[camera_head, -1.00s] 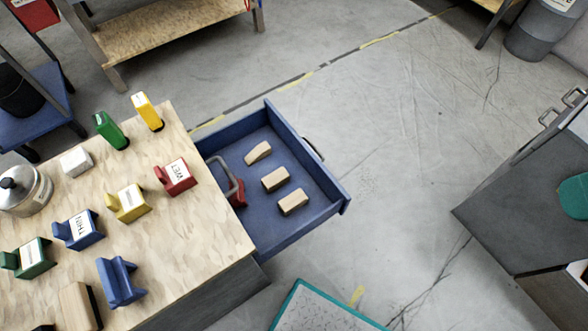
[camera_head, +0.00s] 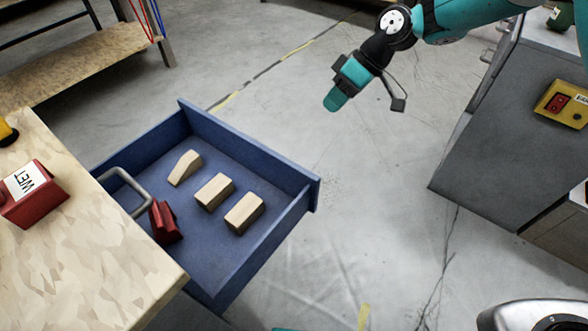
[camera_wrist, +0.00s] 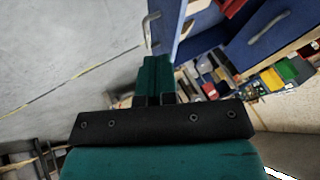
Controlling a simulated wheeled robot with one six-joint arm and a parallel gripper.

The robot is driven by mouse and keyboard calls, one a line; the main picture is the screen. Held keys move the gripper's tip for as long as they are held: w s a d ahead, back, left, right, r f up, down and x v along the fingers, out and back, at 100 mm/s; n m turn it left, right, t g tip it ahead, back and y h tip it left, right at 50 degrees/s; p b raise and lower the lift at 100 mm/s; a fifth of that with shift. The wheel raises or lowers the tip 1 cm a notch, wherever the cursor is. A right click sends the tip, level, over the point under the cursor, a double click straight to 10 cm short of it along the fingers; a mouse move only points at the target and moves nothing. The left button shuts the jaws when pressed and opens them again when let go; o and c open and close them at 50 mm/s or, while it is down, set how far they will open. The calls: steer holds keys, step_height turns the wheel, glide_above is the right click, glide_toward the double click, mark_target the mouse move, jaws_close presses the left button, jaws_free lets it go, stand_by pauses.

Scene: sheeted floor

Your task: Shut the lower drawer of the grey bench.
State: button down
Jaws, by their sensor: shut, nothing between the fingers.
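The blue lower drawer (camera_head: 262,160) stands pulled out from the bench, whose plywood top (camera_head: 75,240) fills the lower left. It holds several wooden blocks (camera_head: 214,191) and a red piece (camera_head: 165,222). A grey handle (camera_head: 127,190) above its inner end appears to belong to the shut drawer over it, also seen in the wrist view (camera_wrist: 270,42). My gripper (camera_head: 336,98) is shut and empty, beyond the drawer's front and apart from it in the head view. In the wrist view my teal fingers (camera_wrist: 154,75) point toward the drawer front (camera_wrist: 167,25) and its handle (camera_wrist: 149,30); contact cannot be told.
A dark grey cabinet (camera_head: 490,140) with a yellow switch box (camera_head: 565,103) stands at the right. A low wooden shelf (camera_head: 80,65) is at the upper left. Bare concrete floor (camera_head: 370,200) lies between the drawer and the cabinet.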

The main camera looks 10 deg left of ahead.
steer(key=s+b+x, duration=0.2)
steer(key=b+x, duration=0.2)
steer(key=x, duration=0.9)
steer(key=shift+s+a, duration=0.25)
steer(key=shift+a, duration=0.1)
steer(key=shift+r, duration=0.1)
steer(key=shift+s, duration=0.1)
